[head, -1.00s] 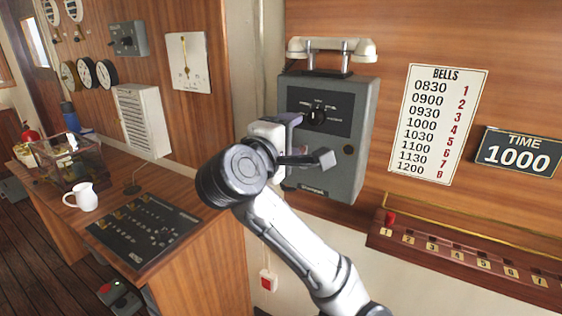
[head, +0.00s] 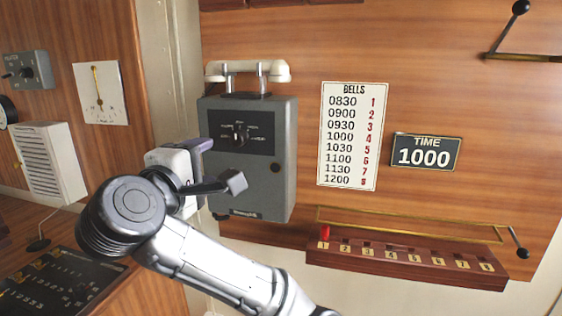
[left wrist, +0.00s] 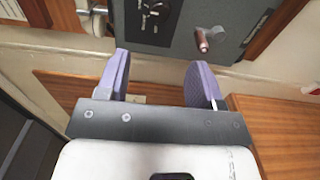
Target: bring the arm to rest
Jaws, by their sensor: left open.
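My left gripper (head: 202,146) is in front of the left edge of the grey telephone box (head: 283,150) on the wooden wall. In the left wrist view, its two purple fingers (left wrist: 158,65) stand apart with nothing between them. The lower part of the same box (left wrist: 180,40) shows just beyond the fingertips, with a small crank handle (left wrist: 202,40). The gripper looks close to the box, but I cannot tell the exact gap. My left arm (head: 215,255) comes up from the bottom of the head view, bent at a dark joint. My right gripper is not in view.
A white handset (head: 245,70) rests on top of the box. To the right are the bells chart (head: 352,135), the time plate (head: 426,151) and a numbered wooden rack (head: 410,262) with a red peg at 1. A black console (head: 60,280) lies at lower left.

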